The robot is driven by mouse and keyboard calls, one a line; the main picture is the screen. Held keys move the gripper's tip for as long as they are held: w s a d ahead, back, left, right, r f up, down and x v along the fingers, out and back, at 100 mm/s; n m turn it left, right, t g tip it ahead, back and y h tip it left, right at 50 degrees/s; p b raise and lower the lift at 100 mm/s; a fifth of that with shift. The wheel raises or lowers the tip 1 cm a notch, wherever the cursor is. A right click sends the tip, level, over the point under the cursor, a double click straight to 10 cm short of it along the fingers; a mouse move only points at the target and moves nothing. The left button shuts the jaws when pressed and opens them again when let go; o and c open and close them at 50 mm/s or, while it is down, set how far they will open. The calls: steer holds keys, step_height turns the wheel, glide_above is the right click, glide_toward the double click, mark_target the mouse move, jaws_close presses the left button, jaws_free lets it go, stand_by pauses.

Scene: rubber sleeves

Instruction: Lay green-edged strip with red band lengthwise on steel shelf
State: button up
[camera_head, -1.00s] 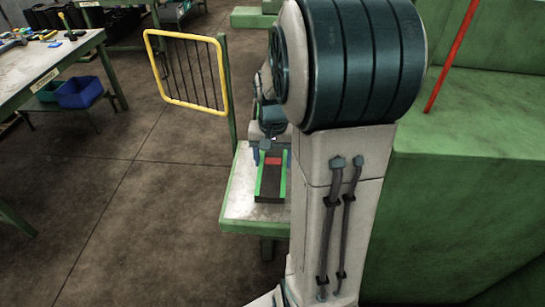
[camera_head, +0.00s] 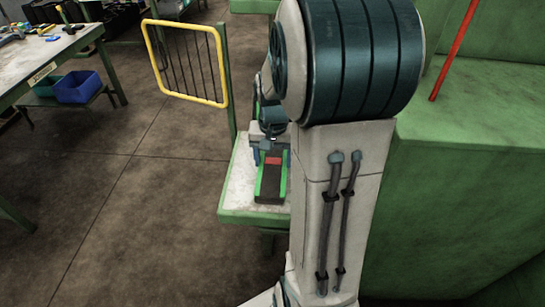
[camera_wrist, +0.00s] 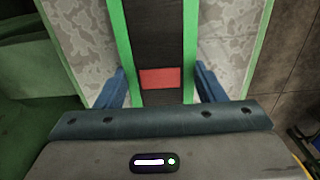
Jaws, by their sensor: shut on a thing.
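The dark strip (camera_head: 270,183) has green long edges and a red band near its far end in the head view. My gripper (camera_head: 271,150) is shut on the strip at that end. In the wrist view, the blue fingers (camera_wrist: 161,88) flank the strip (camera_wrist: 155,35) beside its red band (camera_wrist: 160,78). The steel shelf (camera_head: 238,190), pale and mottled with a green rim, lies below the strip, which runs lengthwise toward the front edge. Whether the strip touches the shelf cannot be told. My arm hides the shelf's right part in the head view.
A yellow-framed gate (camera_head: 187,98) on a green post stands behind and left of the shelf. A large green block (camera_head: 470,190) with a red rod (camera_head: 454,50) is at the right. A workbench (camera_head: 45,55) with a blue bin (camera_head: 78,88) stands at the left. Floor between is clear.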

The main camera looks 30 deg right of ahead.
steer(key=o, duration=1.1)
steer(key=shift+c, duration=0.2)
step_height(320, 180, up, 14)
steer(key=s+a+f+n+t, duration=0.1)
steer(key=s+a+f+n, duration=0.2)
steer(key=s+a, duration=0.3)
steer(key=s+a+f+n+t, duration=0.2)
steer(key=s+a+f+n, duration=0.1)
steer(key=s+a, duration=0.3)
steer(key=shift+a+f+n, duration=0.25)
steer(key=shift+a+n, duration=0.1)
steer(key=shift+n, duration=0.05)
steer(key=shift+r, duration=0.1)
